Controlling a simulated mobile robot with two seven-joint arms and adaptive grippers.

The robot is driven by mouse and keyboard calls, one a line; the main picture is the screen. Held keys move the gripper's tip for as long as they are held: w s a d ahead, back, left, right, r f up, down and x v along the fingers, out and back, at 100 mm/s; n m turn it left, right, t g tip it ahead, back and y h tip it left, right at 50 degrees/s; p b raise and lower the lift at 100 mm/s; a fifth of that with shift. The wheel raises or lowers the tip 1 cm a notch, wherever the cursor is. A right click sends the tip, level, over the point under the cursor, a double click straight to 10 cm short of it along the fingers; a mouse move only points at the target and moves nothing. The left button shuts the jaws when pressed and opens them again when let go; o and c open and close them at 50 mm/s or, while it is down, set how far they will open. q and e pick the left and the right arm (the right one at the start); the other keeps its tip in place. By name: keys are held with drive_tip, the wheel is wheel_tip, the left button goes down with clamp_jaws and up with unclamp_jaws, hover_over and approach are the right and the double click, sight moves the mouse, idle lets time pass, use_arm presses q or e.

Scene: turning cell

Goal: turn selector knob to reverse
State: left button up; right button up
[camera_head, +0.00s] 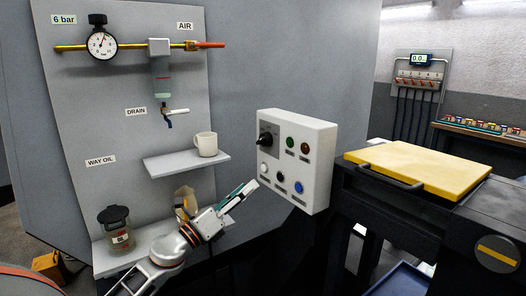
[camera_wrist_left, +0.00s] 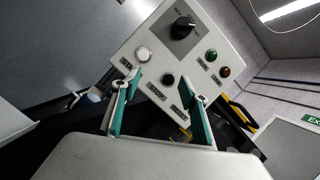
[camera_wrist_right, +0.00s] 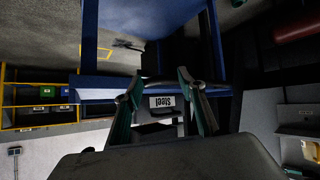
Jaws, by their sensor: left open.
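The selector knob (camera_head: 265,140) is a black knob at the upper left of the white control box. In the left wrist view the knob (camera_wrist_left: 182,28) shows near the top of the panel, above a white button. Its printed labels are too small to read surely. My left gripper (camera_head: 250,188) is in front of the lower left of the box, below the knob and apart from it. In the left wrist view the left gripper (camera_wrist_left: 160,108) is open, with nothing between its fingers. My right gripper (camera_wrist_right: 165,95) shows only in its own wrist view, with its fingers apart and empty.
The control box (camera_head: 312,165) also carries green, red, white, black and blue buttons. A shelf with a white mug (camera_head: 206,144) is to its left, and an oil jar (camera_head: 116,228) stands lower. A blue frame (camera_wrist_right: 90,50) is near my right gripper.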

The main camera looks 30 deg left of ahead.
sight(262, 142)
use_arm(q)
drive_tip(key=w+r+m, duration=0.2)
drive_tip(key=r, duration=0.1)
drive_tip(key=w+r+m+p, duration=0.1)
drive_tip(key=w+r+m, duration=0.1)
drive_tip(key=r, duration=0.2)
drive_tip(key=w+r+m+h, duration=0.1)
drive_tip(key=w+r+m, duration=0.1)
drive_tip(key=r, duration=0.1)
drive_tip(key=shift+a+r+t+p, duration=0.3)
drive_tip(key=shift+a+r, duration=0.1)
drive_tip(key=shift+x, duration=0.85)
use_arm(e)
drive_tip(key=shift+s+d+r, duration=0.1)
drive_tip(key=shift+r, duration=0.4)
use_arm(q)
drive_tip(key=shift+w+f, duration=0.1)
drive_tip(key=shift+f, duration=0.1)
drive_tip(key=c, duration=1.1)
use_arm(e)
drive_tip(key=shift+r, duration=0.1)
